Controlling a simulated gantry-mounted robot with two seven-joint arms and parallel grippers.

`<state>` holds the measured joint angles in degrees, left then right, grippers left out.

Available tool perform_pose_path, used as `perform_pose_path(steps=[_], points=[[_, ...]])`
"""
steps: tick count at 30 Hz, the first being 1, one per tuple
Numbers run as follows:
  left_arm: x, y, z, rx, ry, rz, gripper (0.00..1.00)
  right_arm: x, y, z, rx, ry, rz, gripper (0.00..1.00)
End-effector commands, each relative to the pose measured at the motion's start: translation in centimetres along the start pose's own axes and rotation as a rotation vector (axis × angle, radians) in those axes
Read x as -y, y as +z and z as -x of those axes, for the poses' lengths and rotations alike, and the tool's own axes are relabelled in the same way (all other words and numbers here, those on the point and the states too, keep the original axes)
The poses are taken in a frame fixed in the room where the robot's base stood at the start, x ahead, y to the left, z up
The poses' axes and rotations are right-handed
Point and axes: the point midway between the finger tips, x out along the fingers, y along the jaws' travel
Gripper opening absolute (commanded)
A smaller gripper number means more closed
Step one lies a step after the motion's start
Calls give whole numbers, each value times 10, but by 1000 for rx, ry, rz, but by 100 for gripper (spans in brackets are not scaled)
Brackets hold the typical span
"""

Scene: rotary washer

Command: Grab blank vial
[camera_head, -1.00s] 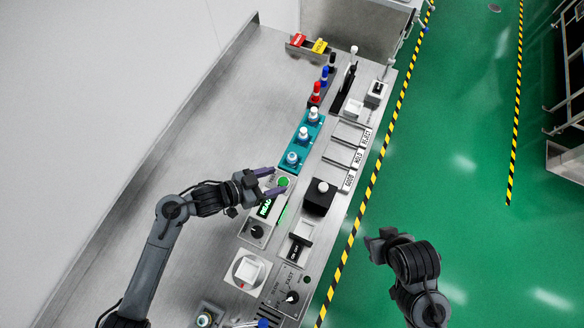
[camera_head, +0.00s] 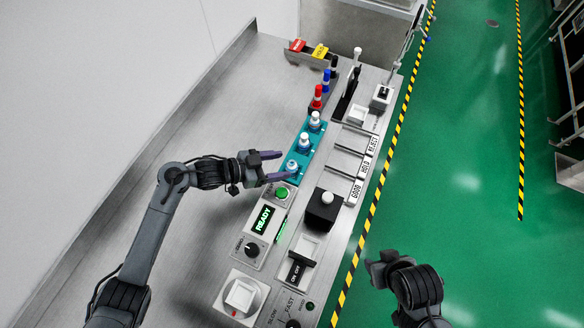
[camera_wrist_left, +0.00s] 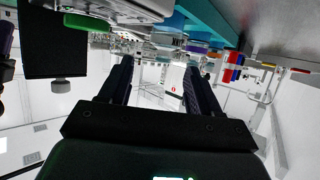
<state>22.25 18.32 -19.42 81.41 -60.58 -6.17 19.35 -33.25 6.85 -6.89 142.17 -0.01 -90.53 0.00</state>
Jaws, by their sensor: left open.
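Three small white-capped vials stand upright in a teal rack (camera_head: 303,150): a near vial (camera_head: 292,166), a middle vial (camera_head: 304,141) and a far vial (camera_head: 315,120). Any labels are too small to read, so I cannot tell which is blank. My left gripper (camera_head: 278,166) is open, its purple fingers pointing at the rack's near end, close beside the near vial. I cannot tell if they touch it. In the left wrist view the open fingers (camera_wrist_left: 160,75) spread below the teal rack (camera_wrist_left: 205,18). My right gripper (camera_head: 374,270) hangs over the green floor, its jaws unclear.
A green button (camera_head: 282,192) and READY display (camera_head: 263,219) lie just below the gripper. A black block with a white knob (camera_head: 327,198) stands to the right. Red and blue bottles (camera_head: 317,97) stand beyond the rack. The metal bench (camera_head: 215,125) is clear at left.

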Motion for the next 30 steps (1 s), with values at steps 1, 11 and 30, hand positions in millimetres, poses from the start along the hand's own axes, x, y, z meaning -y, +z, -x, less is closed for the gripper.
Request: perform_pose_path(steps=[1, 11, 30], points=[[0, 0, -2, 0, 0, 0, 63, 0, 0, 0, 0, 1, 2, 43], [3, 2, -40, -1, 2, 2, 63, -1, 2, -4, 1, 4, 4, 43], [4, 2, -53, 0, 0, 0, 31, 1, 1, -5, 0, -2, -3, 43]])
